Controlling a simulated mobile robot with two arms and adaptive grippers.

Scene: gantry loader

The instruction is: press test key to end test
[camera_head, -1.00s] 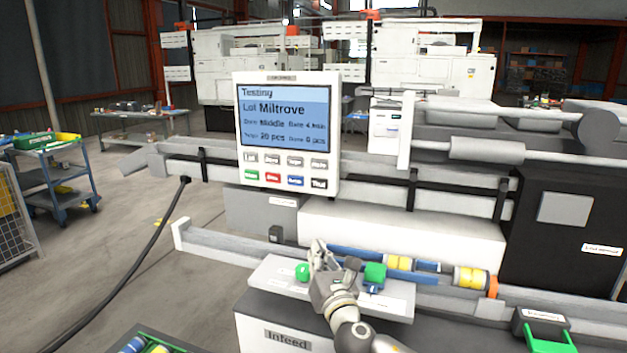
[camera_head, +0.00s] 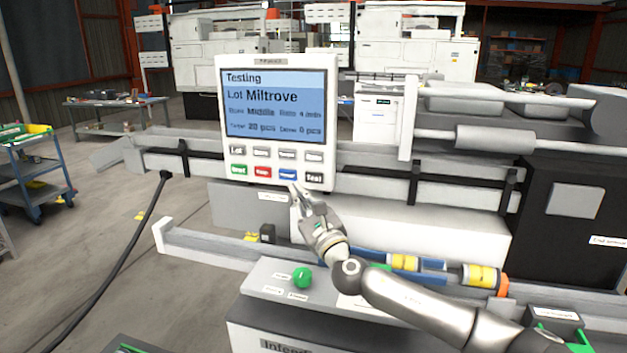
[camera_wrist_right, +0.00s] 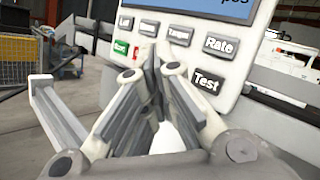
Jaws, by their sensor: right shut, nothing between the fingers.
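The white control panel (camera_head: 278,120) stands at the upper middle of the head view. Its screen (camera_head: 275,108) reads "Testing", "Lot Miltrove". The dark Test key (camera_head: 314,178) is at the lower right of its key rows; it also shows in the right wrist view (camera_wrist_right: 207,81). My right gripper (camera_head: 294,190) is shut and empty, its tips just below the panel's bottom key row. In the wrist view the fingers (camera_wrist_right: 152,62) hide the blue key and part of the red one. They appear left of the Test key; contact cannot be told. My left gripper is not in view.
Yellow and blue cylinders (camera_head: 404,262) lie in the rail behind the arm. A black cable (camera_head: 128,252) hangs at the left. Open floor lies left of the machine.

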